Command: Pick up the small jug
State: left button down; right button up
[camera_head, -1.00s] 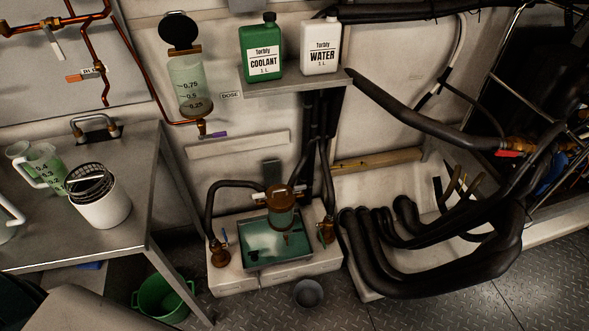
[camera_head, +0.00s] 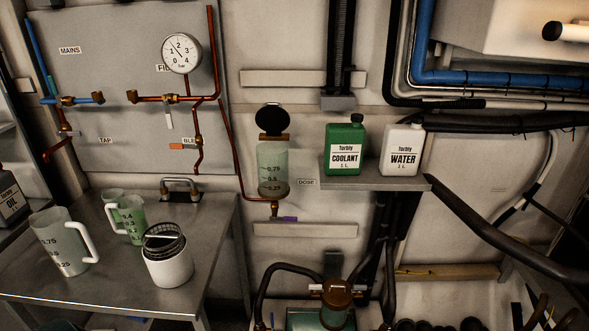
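The small jug (camera_head: 131,222) is a translucent green-tinted jug with dark scale marks. It stands upright on the metal bench (camera_head: 95,290) at the left, with its handle toward the left. A larger clear jug (camera_head: 62,243) with marks up to 0.75 stands in front of it to the left, its handle on the right. Neither of my grippers shows in this view.
A white container with a black basket (camera_head: 167,262) stands close to the small jug's right front. A tap (camera_head: 180,187) rises at the bench's back edge. A dark oil bottle (camera_head: 12,197) stands at the far left. Coolant (camera_head: 344,147) and water (camera_head: 401,150) bottles stand on a shelf.

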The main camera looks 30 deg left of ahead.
aim_at(130, 209)
jog(key=u, duration=2.15)
